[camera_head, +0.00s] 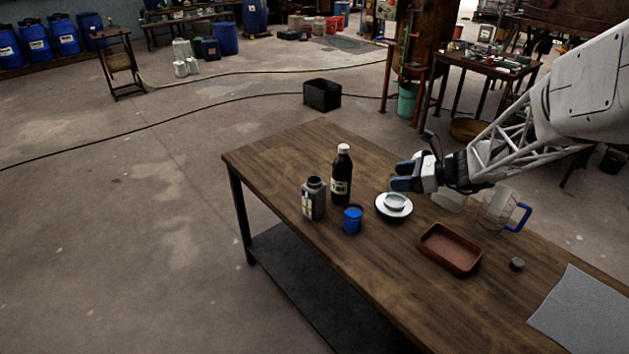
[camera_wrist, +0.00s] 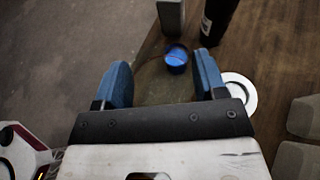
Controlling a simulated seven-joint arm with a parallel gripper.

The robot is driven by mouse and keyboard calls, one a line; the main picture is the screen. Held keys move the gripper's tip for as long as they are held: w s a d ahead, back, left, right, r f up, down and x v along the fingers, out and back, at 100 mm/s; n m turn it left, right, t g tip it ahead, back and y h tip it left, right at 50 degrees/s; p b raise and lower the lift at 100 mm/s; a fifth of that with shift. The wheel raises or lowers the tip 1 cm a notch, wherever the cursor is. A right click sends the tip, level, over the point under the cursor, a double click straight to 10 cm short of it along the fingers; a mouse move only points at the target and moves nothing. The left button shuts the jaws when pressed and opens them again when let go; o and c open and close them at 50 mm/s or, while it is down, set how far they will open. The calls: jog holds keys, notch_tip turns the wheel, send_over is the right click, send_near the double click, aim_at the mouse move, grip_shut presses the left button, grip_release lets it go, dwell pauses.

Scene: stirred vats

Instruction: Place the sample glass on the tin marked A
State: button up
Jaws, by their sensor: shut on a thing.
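My gripper (camera_head: 405,179) is above the table, just behind and above a white saucer. In the wrist view its two blue fingers (camera_wrist: 163,88) are apart, with a faint, see-through round shape between them that seems to be the sample glass (camera_wrist: 160,85). The glass cannot be made out clearly in the head view. A small blue tin (camera_head: 353,219) stands on the table left of my gripper and nearer the camera; it also shows beyond the fingers in the wrist view (camera_wrist: 177,58). I cannot read a letter A on it.
A grey labelled canister (camera_head: 313,201) and a dark bottle (camera_head: 341,178) stand close behind the blue tin. The white saucer (camera_head: 381,210) is to its right. A brown tray (camera_head: 450,249), clear jug (camera_head: 495,211) and grey mat (camera_head: 583,310) lie farther right. The left table end (camera_head: 262,160) is clear.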

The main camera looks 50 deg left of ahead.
jog(key=s+a+r+n+g+h, duration=0.1)
jog(key=s+a, duration=0.4)
jog(key=s, duration=0.4)
jog(key=s+a+n+g+h, duration=0.1)
jog(key=s+a, duration=0.3)
jog(key=s, duration=0.5)
jog(key=shift+a+r+n+g, duration=0.4)
jog(key=shift+n+g, duration=0.1)
jog(key=shift+n, duration=0.1)
jog(key=shift+a, duration=0.1)
send_over(314, 180)
jog(key=shift+w+f, duration=0.1)
jog(key=shift+f, duration=0.7)
jog(key=shift+f, duration=0.1)
jog(key=shift+f, duration=1.65)
jog(key=shift+f, duration=0.1)
jog(key=o, duration=1.1)
